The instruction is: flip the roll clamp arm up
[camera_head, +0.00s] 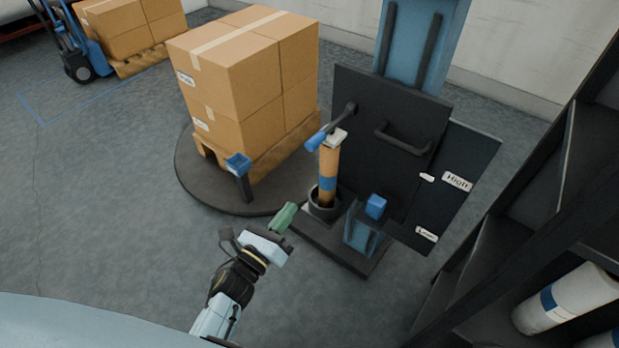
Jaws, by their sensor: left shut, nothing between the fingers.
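The roll clamp arm (338,123) is a short dark lever with a blue grip at its end. It reaches from the dark upright plate down and left to the top of the roll. The brown roll (329,165) with a blue band stands upright in a dark round cup, with a pale block at its top. My left gripper (286,216) is in the lower middle, its green fingers shut and empty. In the picture it is below and left of the roll, apart from the clamp arm. My right gripper is not in view.
Stacked cartons (250,80) on a pallet stand on a dark round turntable (190,180) at left, with a blue-topped post (241,172) in front. A dark handle (402,140) sits on the plate. A shelf (540,210) with white rolls is at right. Open floor lies left.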

